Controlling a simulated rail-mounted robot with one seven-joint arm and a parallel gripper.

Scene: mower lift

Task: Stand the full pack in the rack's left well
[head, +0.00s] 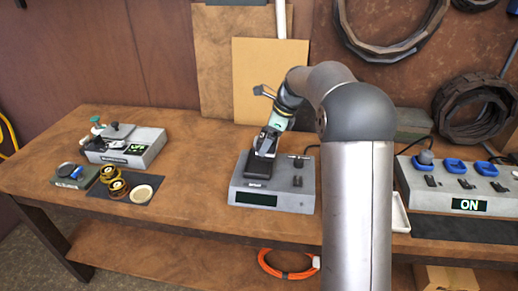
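Small dark fittings (298,160) show on the right of the box's top.
At right, a long grey unit (458,186) has blue-topped sockets and a display reading ON. Boards lean behind. Bare bench (200,180) lies left of the grey box.

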